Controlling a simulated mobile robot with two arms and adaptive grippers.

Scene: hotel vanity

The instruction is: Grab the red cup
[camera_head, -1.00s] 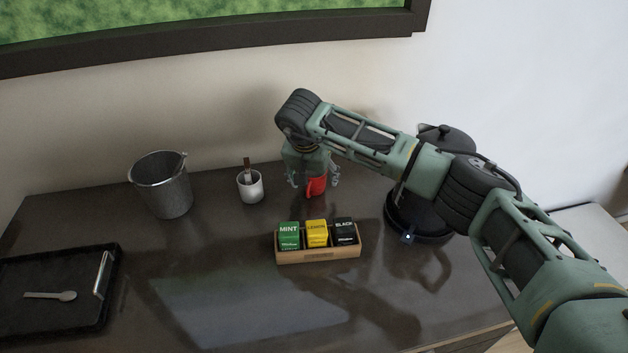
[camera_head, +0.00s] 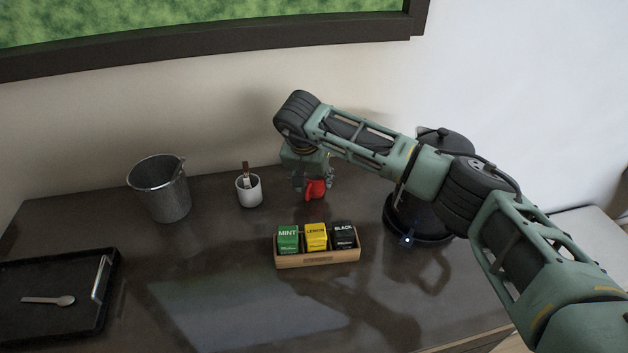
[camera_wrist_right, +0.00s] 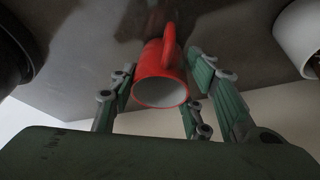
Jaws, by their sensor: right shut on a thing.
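The red cup (camera_head: 316,189) is at the back of the dark counter, partly covered by my right gripper (camera_head: 312,186). In the right wrist view the red cup (camera_wrist_right: 162,75) sits between the fingers of my right gripper (camera_wrist_right: 165,88), its mouth facing the palm and its handle toward the top of the picture. My right gripper is shut on the cup from above. I cannot tell whether the cup's base touches the counter. My left gripper is in neither current view.
A box of tea packets (camera_head: 317,261) stands in front of the cup. A white cup (camera_head: 249,191) with brown sticks and a metal bucket (camera_head: 160,188) are to the left. A black kettle (camera_head: 420,215) stands right, partly behind my arm. A black tray (camera_head: 60,328) holds a spoon (camera_head: 48,300).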

